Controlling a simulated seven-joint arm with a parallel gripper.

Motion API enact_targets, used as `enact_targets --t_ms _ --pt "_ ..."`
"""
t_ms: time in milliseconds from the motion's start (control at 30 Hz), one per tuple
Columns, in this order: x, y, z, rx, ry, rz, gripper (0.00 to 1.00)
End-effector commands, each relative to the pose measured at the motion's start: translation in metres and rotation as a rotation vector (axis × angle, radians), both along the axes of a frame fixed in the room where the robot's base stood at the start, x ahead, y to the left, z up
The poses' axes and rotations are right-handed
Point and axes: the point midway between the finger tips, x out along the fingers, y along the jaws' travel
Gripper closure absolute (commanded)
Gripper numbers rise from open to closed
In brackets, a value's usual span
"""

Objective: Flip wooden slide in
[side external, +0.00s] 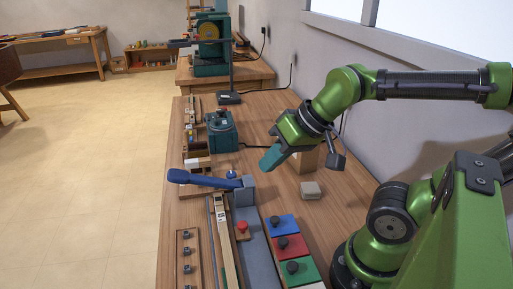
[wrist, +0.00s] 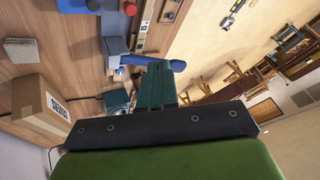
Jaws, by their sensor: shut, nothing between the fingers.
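A long pale wooden strip (side external: 228,255) with a black-and-white marked end lies along the bench, left of a grey rail; I take it for the wooden slide. It shows in part at the top of the wrist view (wrist: 148,28). My gripper (side external: 270,160) has teal fingers and is shut and empty. It hangs above the bench, beyond and to the right of the strip, touching nothing I can see. In the wrist view its fingers (wrist: 156,82) are together, pointing toward the blue lever.
A blue lever (side external: 205,180) crosses above the strip's far end. Blue (side external: 275,233), red and green knobbed plates lie right of the rail. A cardboard box (wrist: 42,108) and grey block (side external: 311,190) stand near my gripper. A teal machine (side external: 221,133) stands farther back.

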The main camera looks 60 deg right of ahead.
Motion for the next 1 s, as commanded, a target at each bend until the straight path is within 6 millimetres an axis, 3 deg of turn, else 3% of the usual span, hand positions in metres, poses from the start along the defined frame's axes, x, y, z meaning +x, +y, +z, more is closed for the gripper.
enact_targets --t_ms 133,267,367,600,700,800,1000 --pt "0.001 0.003 -0.003 -0.005 0.014 0.016 1.00" --pt "0.010 0.027 -0.022 -0.088 0.117 0.162 1.00" --pt "0.016 0.050 -0.042 -0.261 0.210 0.433 1.00" --pt "0.027 0.101 -0.087 -0.748 0.363 1.373 1.00" --pt "0.033 0.112 -0.095 -0.890 0.385 1.704 1.00" --pt "0.041 0.112 -0.093 -0.980 0.392 1.917 1.00" --pt "0.043 0.105 -0.088 -1.037 0.389 2.093 1.00"
